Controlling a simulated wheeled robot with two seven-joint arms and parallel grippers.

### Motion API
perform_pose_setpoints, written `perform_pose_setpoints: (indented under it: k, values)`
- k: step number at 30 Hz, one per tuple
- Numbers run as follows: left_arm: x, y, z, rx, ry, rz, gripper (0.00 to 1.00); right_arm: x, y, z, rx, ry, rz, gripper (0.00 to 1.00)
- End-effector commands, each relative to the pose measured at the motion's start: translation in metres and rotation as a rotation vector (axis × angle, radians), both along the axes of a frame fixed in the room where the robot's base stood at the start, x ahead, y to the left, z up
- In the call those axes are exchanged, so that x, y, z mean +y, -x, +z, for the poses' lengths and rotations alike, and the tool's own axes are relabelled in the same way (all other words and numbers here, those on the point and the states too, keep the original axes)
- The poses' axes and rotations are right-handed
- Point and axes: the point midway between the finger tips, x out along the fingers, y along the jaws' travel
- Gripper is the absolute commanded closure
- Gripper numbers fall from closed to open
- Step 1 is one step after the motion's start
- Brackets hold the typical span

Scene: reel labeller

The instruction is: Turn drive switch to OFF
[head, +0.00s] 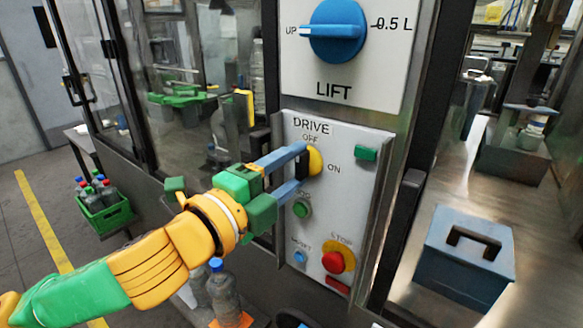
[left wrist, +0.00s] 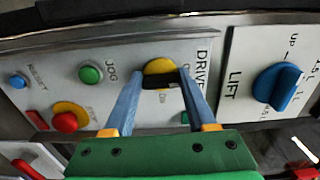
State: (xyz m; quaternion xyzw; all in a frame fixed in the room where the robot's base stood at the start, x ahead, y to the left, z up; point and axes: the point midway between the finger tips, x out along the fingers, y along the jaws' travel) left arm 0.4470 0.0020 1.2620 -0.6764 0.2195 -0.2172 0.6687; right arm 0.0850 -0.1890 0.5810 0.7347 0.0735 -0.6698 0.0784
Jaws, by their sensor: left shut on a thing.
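The drive switch (head: 316,162) has a yellow round base and a black handle, on the grey DRIVE panel (head: 340,205) between the OFF label above and the ON label at its right. My left gripper (head: 301,167) has its two blue fingers at the switch, shut on the black handle. In the left wrist view the black handle (left wrist: 158,82) lies between the fingertips, stretching from one towards the other, roughly along the OFF direction. The fingers hide part of the switch and the labels, so its exact setting is hard to tell. My right gripper is not in view.
The blue LIFT knob (head: 337,30) is above the panel. A green JOG button (head: 302,208), a red STOP button (head: 333,262) on yellow and a green lamp (head: 366,153) are close by. A blue box (head: 465,258) stands at the right. A green crate (head: 105,217) of bottles is at the left.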

Motion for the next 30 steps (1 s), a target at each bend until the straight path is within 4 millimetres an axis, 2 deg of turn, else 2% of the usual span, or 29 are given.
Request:
perform_pose_setpoints:
  k: [11, 12, 15, 24, 30]
  values:
    - [0.0, 0.0, 0.001, 0.001, 0.005, -0.001, 0.99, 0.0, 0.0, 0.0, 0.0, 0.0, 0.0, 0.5]
    - [0.0, 0.0, 0.001, 0.0, 0.006, -0.001, 0.36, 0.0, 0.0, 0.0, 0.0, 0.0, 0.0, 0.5]
    - [0.0, 0.0, 0.001, 0.001, 0.005, -0.001, 0.14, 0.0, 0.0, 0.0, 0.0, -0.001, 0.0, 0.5]
    - [0.002, 0.003, -0.001, 0.001, 0.004, -0.001, 0.14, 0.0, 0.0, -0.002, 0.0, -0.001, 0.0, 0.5]
    - [0.026, 0.035, -0.003, -0.003, 0.002, 0.001, 0.14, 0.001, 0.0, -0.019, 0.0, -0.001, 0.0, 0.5]
